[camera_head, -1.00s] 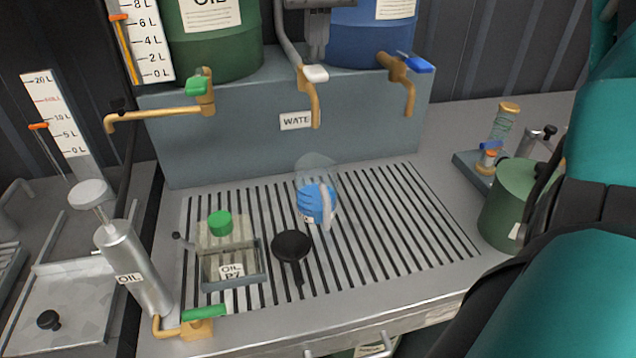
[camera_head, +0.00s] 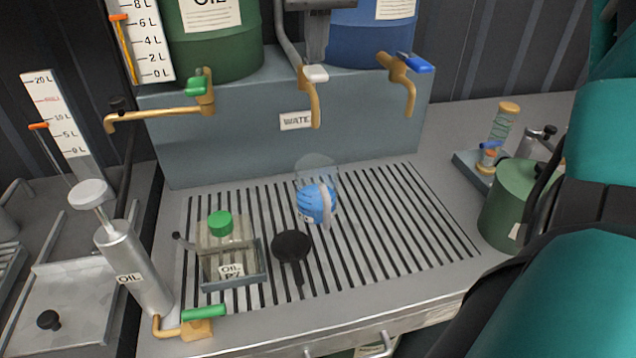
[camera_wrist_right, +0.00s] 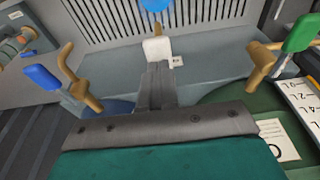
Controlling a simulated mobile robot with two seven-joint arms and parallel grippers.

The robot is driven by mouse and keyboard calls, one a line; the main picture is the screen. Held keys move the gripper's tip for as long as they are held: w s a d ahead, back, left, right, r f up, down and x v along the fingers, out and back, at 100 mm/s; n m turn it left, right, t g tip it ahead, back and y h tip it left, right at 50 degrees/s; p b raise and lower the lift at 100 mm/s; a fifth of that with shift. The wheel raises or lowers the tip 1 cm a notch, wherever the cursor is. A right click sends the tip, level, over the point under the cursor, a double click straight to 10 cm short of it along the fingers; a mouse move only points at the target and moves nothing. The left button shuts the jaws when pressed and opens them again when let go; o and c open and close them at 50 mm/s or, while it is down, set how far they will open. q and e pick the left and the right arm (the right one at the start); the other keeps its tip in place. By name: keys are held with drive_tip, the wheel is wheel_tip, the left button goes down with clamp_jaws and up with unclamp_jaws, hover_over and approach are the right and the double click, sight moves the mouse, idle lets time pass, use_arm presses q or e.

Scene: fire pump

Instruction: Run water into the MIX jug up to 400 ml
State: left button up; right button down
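The jug (camera_head: 316,202) stands upright on the slotted grate (camera_head: 400,225), under the water tap (camera_head: 315,100). It has a clear upper part, a pale handle and blue in its lower part; its scale and label cannot be read. The tap has a white lever (camera_head: 316,73), which also shows in the right wrist view (camera_wrist_right: 157,48). My right gripper (camera_head: 313,52) reaches down from above to the white lever. In the right wrist view its fingers (camera_wrist_right: 156,75) are together, tips at the lever; contact cannot be made out. No water stream is discernible. My left gripper is out of view.
An oil tap with a green lever (camera_head: 197,86) is left of the water tap, a blue-levered tap (camera_head: 416,64) right. A green-capped oil container (camera_head: 219,245) and a black round-headed object (camera_head: 291,246) are near the jug. An oil pump (camera_head: 135,265) stands front left.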

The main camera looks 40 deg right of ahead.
sight(316, 70)
drive_tip(key=shift+f, duration=1.85)
drive_tip(key=shift+r, duration=0.1)
idle(5.4)
drive_tip(key=shift+r, duration=2.5)
